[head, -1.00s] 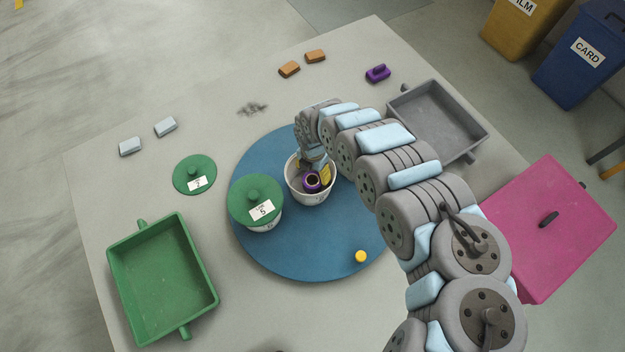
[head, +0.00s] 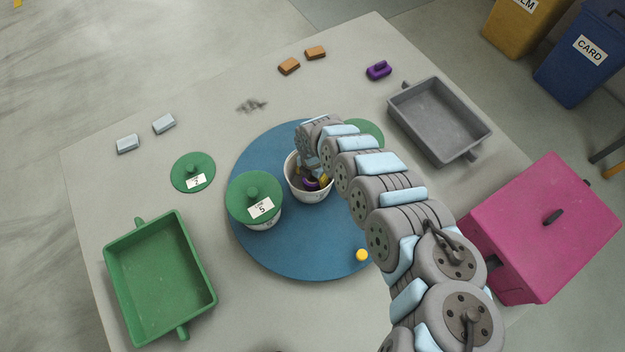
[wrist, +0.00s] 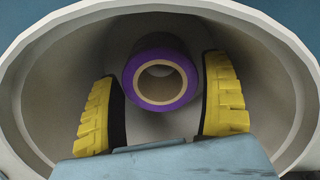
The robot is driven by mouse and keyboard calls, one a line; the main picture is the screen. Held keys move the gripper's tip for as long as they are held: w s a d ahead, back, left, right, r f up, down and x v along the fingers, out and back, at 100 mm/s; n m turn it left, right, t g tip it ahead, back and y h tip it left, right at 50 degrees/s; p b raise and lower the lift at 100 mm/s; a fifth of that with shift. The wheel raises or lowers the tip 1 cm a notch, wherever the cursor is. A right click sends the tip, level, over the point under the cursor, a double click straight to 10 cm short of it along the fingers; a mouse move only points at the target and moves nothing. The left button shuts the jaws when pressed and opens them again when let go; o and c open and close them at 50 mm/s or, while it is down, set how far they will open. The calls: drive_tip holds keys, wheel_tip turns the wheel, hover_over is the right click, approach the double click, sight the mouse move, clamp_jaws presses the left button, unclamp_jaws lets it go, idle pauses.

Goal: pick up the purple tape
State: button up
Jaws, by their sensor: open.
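The purple tape (wrist: 160,74) is a roll with a tan core, lying inside a white tub (wrist: 22,62). In the wrist view its round end faces the camera, between the two yellow fingers of my gripper (wrist: 162,112). The fingers are spread, with a gap visible on each side of the roll. In the head view my gripper (head: 322,180) reaches down into the open tub (head: 310,195), and the purple tape (head: 309,184) shows only in part beside it.
The tub stands on a blue round mat (head: 300,255) beside a tub with a green lid (head: 254,197). A yellow knob (head: 361,255) lies on the mat's edge. A green tray (head: 160,285), a grey tray (head: 440,120) and a pink box (head: 540,240) stand around it.

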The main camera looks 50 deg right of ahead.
drive_tip(key=shift+f, duration=0.2)
drive_tip(key=c, duration=0.9)
drive_tip(key=shift+o, duration=0.2)
drive_tip(key=shift+r, duration=0.1)
wheel_tip(320, 180, up, 10)
drive_tip(key=p, duration=0.3)
drive_tip(key=shift+r+p, duration=2.7)
drive_tip(key=shift+r, duration=0.05)
